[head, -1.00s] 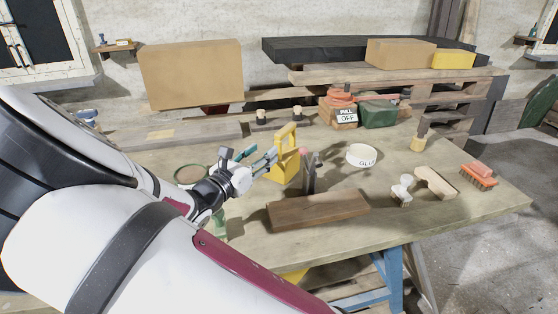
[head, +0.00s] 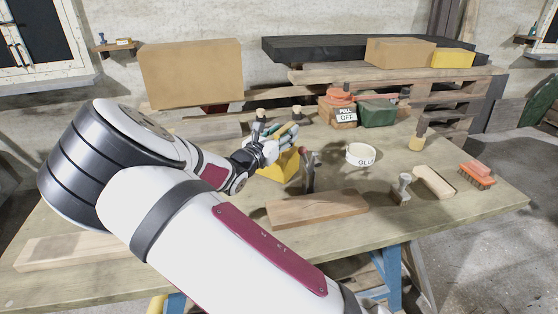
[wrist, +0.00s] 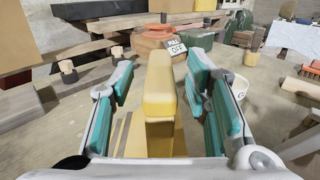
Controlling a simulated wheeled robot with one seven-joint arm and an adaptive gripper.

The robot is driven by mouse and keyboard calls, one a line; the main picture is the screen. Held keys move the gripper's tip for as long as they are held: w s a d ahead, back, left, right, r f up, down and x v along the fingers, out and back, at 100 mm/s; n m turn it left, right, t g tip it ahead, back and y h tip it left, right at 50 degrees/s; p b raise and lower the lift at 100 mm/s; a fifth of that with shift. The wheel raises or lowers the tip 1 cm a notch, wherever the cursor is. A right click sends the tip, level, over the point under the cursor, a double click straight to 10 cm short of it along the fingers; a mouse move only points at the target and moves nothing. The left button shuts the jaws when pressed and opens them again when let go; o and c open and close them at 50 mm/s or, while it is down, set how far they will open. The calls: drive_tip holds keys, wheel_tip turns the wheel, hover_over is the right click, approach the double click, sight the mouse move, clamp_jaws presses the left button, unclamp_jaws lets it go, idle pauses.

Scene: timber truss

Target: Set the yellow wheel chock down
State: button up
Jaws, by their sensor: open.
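The yellow wheel chock (head: 277,168) stands on the workbench (head: 370,233), just left of a dark upright tool. Its upper part is partly hidden by my gripper (head: 276,140) in the head view. In the wrist view the chock's yellow upright handle (wrist: 159,92) stands between the two teal-padded fingers of my gripper (wrist: 163,78). The fingers are open, with a visible gap on each side of the handle. The chock's underside is hidden, but it appears to rest on the bench.
A wooden block (head: 318,209) lies in front of the chock, with the dark upright tool (head: 309,172) behind it. A white glue tub (head: 360,155) is to the right. A stamp (head: 401,188), a wooden piece (head: 434,183) and an orange brush (head: 477,175) sit further right.

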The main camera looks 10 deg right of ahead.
drive_tip(key=shift+x, duration=0.8)
clamp_jaws()
drive_tip(key=shift+r, duration=0.15)
